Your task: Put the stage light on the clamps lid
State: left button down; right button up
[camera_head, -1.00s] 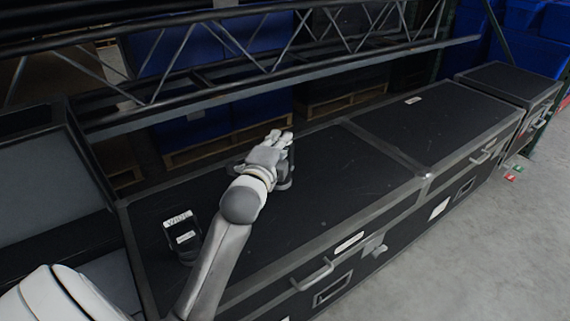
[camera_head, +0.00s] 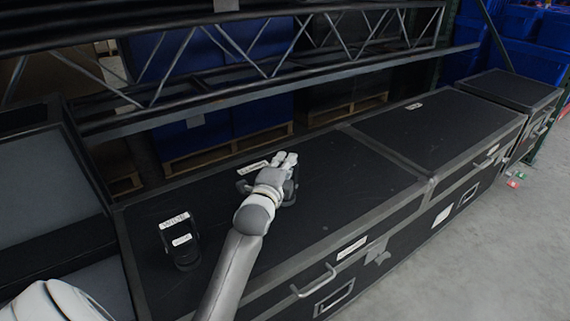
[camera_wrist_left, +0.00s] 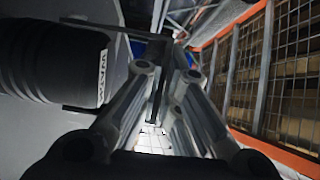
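My left gripper (camera_head: 286,160) is over the top of the long black case, and its hand covers much of a black stage light (camera_head: 291,188). In the left wrist view the light (camera_wrist_left: 60,60) is a black ribbed cylinder with a white label, beside the fingers. A thin dark bar, apparently its bracket, runs between the nearly closed fingers (camera_wrist_left: 166,80), so the gripper looks shut on it. Any contact with the lid is hidden. The black lid (camera_head: 330,200) has a white label (camera_head: 252,168) behind the hand, too small to read. My right gripper is not in view.
Another black light (camera_head: 184,252) stands on the lid's left part, near a white label (camera_head: 175,220). A second case lid (camera_head: 430,125) adjoins on the right and is clear. A metal truss (camera_head: 270,60) runs behind. Grey floor (camera_head: 500,240) lies in front.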

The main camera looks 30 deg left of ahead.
pick_arm(q)
jog(key=shift+r, duration=0.2)
jog(key=c, duration=2.1)
grip_release()
jog(key=shift+f, duration=0.3)
jog(key=o, duration=0.5)
jog(key=shift+c, duration=0.2)
jog(key=shift+r, duration=0.15)
jog(key=shift+s, duration=0.25)
jog(key=p+v, duration=0.1)
jog(key=v, duration=1)
jog(key=shift+s+p, duration=0.3)
jog(key=shift+p, duration=0.1)
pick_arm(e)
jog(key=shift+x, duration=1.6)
